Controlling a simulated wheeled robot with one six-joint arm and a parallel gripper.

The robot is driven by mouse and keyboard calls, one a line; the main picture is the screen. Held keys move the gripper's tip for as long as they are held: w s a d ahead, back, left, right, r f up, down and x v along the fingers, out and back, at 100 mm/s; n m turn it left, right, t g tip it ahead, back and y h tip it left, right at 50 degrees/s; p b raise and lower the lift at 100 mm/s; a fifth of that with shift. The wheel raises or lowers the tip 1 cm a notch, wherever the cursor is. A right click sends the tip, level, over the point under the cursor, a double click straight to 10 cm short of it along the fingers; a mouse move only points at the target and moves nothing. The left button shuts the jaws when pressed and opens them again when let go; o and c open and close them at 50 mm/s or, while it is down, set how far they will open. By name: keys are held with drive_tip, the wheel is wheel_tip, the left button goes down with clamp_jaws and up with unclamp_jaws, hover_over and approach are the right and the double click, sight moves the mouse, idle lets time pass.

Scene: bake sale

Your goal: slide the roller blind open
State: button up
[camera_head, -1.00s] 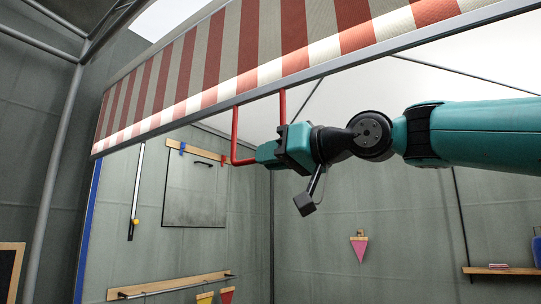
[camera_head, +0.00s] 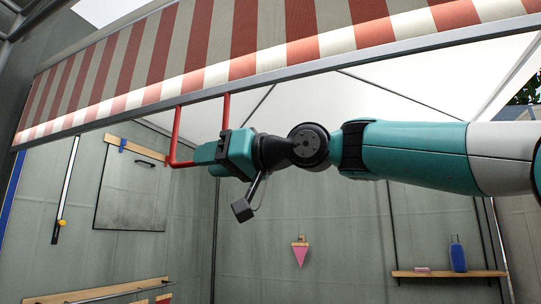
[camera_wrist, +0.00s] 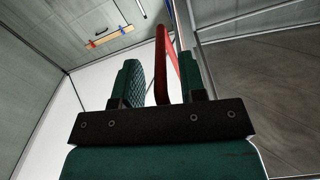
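The roller blind (camera_head: 218,42) is a red, grey and white striped cloth across the top of the head view. A grey rail (camera_head: 300,71) edges its bottom. A red bent-bar handle (camera_head: 175,135) hangs below this rail. My gripper (camera_head: 196,155) is at the lower part of the handle, just under the blind. In the wrist view the handle (camera_wrist: 161,60) passes between my two green fingers (camera_wrist: 163,88). A gap shows between the left finger and the bar, so the fingers look open around it. Contact on the right side is unclear.
A shelf (camera_head: 450,274) at right carries a blue bottle (camera_head: 458,254). The air below my arm looks clear.

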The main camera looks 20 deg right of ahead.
drive_tip(key=b+v, duration=0.3)
drive_tip(key=v, duration=1.4)
drive_tip(key=a+f+m+g+h, duration=0.1)
drive_tip(key=a+f+g+h, duration=0.15)
drive_tip(key=f, duration=1.05)
drive_tip(key=a+f+m+g+h, duration=0.2)
drive_tip(key=f+h, duration=0.1)
drive_tip(key=f, duration=0.9)
drive_tip(key=s+d+f+n+g+h, duration=0.1)
drive_tip(key=s+f+g+h, duration=0.1)
drive_tip(key=s+f, duration=0.5)
drive_tip(key=s+d+f+n+g+h, duration=0.1)
drive_tip(key=s+f+g, duration=0.3)
drive_tip(key=s+f, duration=0.4)
wheel_tip(320, 180, down, 6)
drive_tip(key=shift+s+d+f+h, duration=0.15)
drive_tip(key=shift+s+d+h, duration=0.2)
drive_tip(key=shift+h, duration=0.4)
drive_tip(key=shift+g, duration=0.25)
